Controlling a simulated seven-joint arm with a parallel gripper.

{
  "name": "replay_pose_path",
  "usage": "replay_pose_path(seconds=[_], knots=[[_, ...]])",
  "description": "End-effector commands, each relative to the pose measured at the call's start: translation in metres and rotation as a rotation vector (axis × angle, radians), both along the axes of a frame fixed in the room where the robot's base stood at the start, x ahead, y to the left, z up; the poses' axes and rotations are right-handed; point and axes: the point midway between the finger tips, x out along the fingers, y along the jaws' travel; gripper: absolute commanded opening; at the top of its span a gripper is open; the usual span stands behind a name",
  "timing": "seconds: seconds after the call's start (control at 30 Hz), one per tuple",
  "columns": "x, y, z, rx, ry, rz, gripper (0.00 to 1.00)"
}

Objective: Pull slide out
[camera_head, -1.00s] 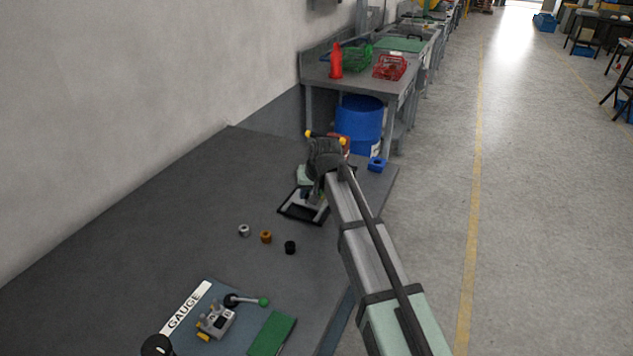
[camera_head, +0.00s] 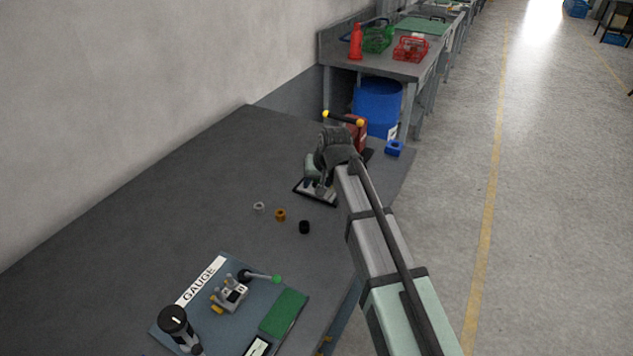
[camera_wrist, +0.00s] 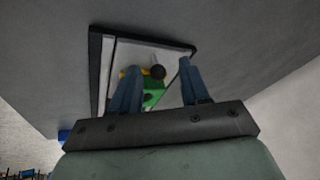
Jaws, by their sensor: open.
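My gripper (camera_head: 318,186) reaches down over a dark-framed tray (camera_head: 300,191) near the far end of the table. In the wrist view the two blue-grey fingers are apart (camera_wrist: 157,72) with nothing clamped between them. A dark round knob (camera_wrist: 157,72) shows between the fingertips, with a green part (camera_wrist: 154,93) and a yellow bit beside it. They appear over the pale floor of the tray, whose dark rim shows in the wrist view (camera_wrist: 97,60). I cannot tell which part is the slide, or whether a finger touches the knob.
A red machine (camera_head: 356,132) with a yellow-ended black handle (camera_head: 343,118) stands behind my gripper, a blue block (camera_head: 394,148) right of it. Three small coils, grey (camera_head: 258,206), copper (camera_head: 280,215) and black (camera_head: 304,227), lie nearer. A gauge plate (camera_head: 205,318) is at front. The table's left is clear.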

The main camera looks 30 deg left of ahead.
Motion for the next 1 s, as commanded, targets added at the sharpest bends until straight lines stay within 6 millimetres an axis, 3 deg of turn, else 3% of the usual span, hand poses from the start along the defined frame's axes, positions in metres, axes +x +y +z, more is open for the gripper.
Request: replay_pose_path(seconds=[0.27, 1.0], knots=[[-0.001, -0.003, 0.009, 0.001, -0.003, -0.001, 0.46], [-0.026, -0.044, 0.110, 0.001, -0.002, 0.000, 0.46]])
